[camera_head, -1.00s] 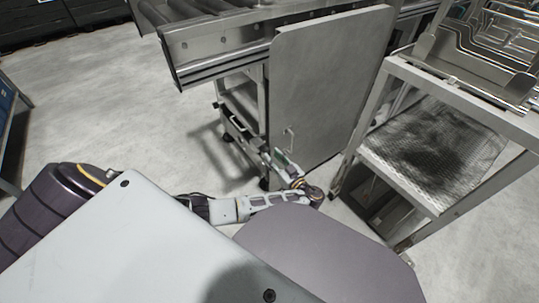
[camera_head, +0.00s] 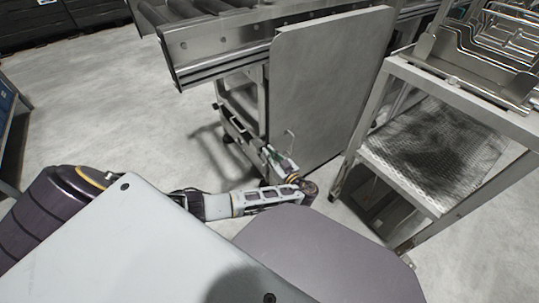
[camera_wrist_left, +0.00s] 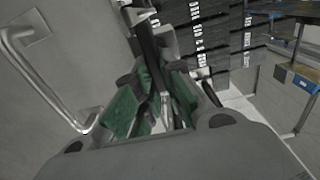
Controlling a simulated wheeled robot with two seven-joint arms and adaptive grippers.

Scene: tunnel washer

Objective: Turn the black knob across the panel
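My left gripper (camera_head: 270,154) is low in front of the grey flat panel (camera_head: 325,85), close to its left edge and just below a thin metal handle (camera_head: 290,139). In the left wrist view its green-padded fingers (camera_wrist_left: 152,105) stand apart, with a gap between the pads. A dark upright bar (camera_wrist_left: 146,45) and metal parts show just beyond the fingertips; I cannot tell whether they touch. The panel handle (camera_wrist_left: 45,80) is at the left there, clear of the fingers. I cannot make out a black knob in either view. My right gripper is not in view.
A roller conveyor (camera_head: 215,45) runs behind the panel. A metal rack (camera_head: 455,95) with a mesh shelf stands close on the right. Dark crates (camera_wrist_left: 210,40) are in the wrist view's background. Open floor (camera_head: 130,110) lies on the left.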

